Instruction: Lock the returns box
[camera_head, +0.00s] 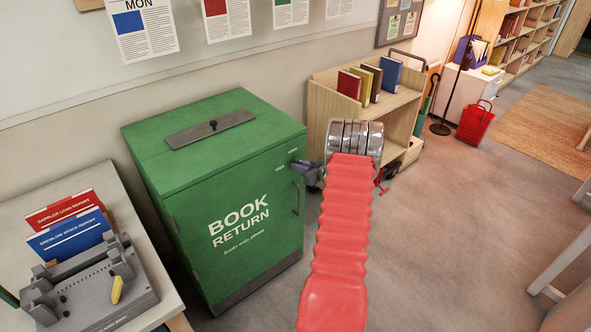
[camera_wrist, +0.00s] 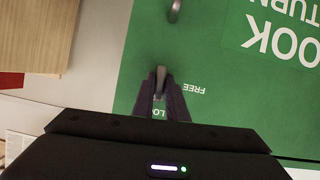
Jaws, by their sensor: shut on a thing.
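The returns box (camera_head: 232,185) is a green cabinet marked "BOOK RETURN", standing on the floor with its door closed. It fills much of the wrist view (camera_wrist: 215,55). My gripper (camera_head: 306,172) is at the upper right of its front. In the wrist view my gripper (camera_wrist: 161,95) is shut on a small grey lock lever (camera_wrist: 160,75). The word "FREE" is beside the fingers; a label starting "LO" is partly hidden between them. The door handle (camera_head: 297,197) is clear of the fingers and also shows in the wrist view (camera_wrist: 175,10).
A wooden book cart (camera_head: 340,90) with several books stands behind my arm. A side table at left holds a grey hole-punch-like device (camera_head: 90,290) and red and blue reports. A red basket (camera_head: 475,122) stands farther right. The floor at right is open.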

